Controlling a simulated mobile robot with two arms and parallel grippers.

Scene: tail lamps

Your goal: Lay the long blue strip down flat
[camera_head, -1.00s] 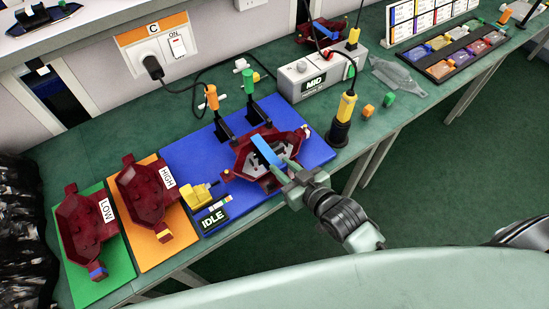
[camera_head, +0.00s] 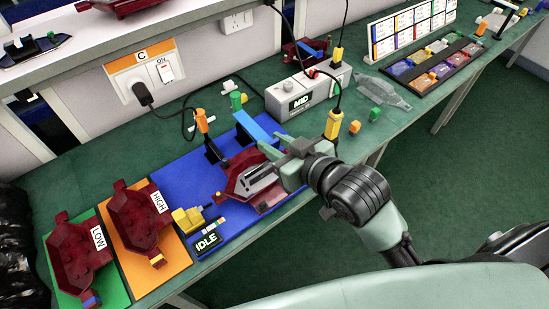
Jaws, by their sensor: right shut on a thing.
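The long blue strip (camera_head: 251,127) shows beyond the fingertips of my right gripper (camera_head: 270,152). It runs up and to the left, over the back edge of the blue mat (camera_head: 187,173). My right gripper is shut on its near end and holds it above the dark red lamp housing (camera_head: 236,186) on the mat. The gripper and wrist hide the right part of this housing. The strip hides part of the green-topped clamp (camera_head: 236,100) behind it. My left gripper is not in view.
An orange-topped clamp (camera_head: 202,121) stands at the mat's back. Red housings sit on orange and green mats.

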